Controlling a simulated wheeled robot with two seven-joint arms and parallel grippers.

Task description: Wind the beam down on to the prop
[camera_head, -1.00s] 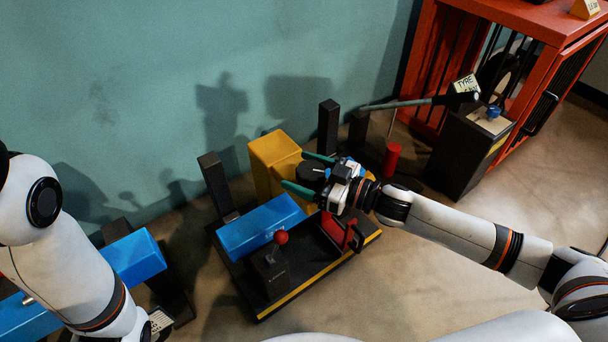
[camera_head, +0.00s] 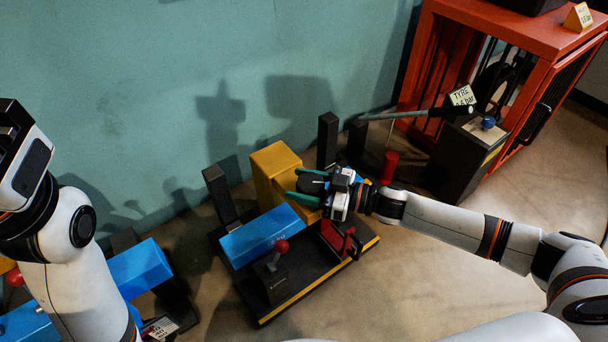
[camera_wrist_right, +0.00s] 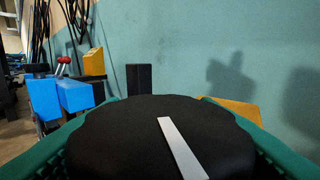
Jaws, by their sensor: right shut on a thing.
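The blue beam (camera_head: 262,237) lies across a black base with a yellow front edge, beside a yellow column (camera_head: 276,165). My right gripper (camera_head: 306,185) has its green fingers around a black round knob (camera_head: 313,182) by the column. In the right wrist view this knob (camera_wrist_right: 130,135) fills the space between both fingers, and its white line leans from upper left to lower right. I cannot tell which part is the prop; the gap under the beam is not clear. My left gripper (camera_head: 18,140) is at the far left edge, its fingers not clear.
A red-ball lever (camera_head: 281,247) and a red bracket (camera_head: 342,240) stand on the base's front. Black posts (camera_head: 327,140) rise behind. A second blue beam (camera_head: 138,268) is at left. A red cage (camera_head: 530,25) and black pedestal (camera_head: 465,155) stand at right.

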